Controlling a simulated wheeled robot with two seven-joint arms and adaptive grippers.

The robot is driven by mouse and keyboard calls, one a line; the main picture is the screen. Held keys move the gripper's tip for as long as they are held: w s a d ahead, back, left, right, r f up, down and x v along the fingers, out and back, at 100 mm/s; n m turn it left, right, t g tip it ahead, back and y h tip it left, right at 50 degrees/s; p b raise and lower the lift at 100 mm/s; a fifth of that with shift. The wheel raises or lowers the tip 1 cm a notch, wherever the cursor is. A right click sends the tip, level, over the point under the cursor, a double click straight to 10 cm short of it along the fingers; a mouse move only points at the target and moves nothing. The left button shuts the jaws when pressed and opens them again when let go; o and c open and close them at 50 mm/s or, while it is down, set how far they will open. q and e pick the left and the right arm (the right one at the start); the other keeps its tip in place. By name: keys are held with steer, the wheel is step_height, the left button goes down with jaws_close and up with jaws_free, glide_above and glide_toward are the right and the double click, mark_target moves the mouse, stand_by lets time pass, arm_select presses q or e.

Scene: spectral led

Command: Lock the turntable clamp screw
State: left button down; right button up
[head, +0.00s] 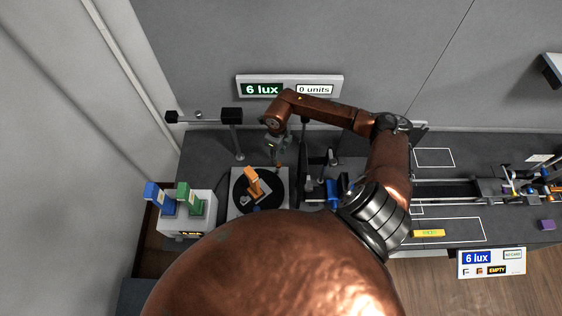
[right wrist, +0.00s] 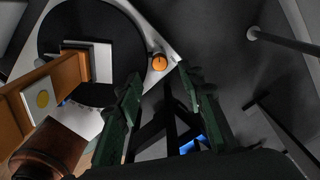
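The turntable (head: 243,190) is a black disc on a white plate, and it also shows in the right wrist view (right wrist: 112,20). An orange upright piece (head: 253,181) stands on it. In the right wrist view, a small round orange knob (right wrist: 159,62) with a dark line sits at the plate's corner, apparently the clamp screw. My right gripper (head: 278,158) is over that corner. Its two green fingers (right wrist: 159,76) are apart and empty, with the knob in line between the tips; contact cannot be told. My left gripper is not in view.
Left of the turntable, a white box (head: 190,222) holds a blue piece (head: 158,198) and a green piece (head: 188,198). Dark posts (head: 330,160) stand close right of my gripper. A display (head: 289,87) behind reads 6 lux. A rail (head: 455,190) runs right.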

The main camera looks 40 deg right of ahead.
step_height(320, 180, down, 6)
steer(key=shift+s+f+p, duration=0.1)
steer(key=shift+f+p, duration=0.15)
steer(key=shift+p, duration=0.35)
steer(key=shift+c, duration=0.6)
jaws_close()
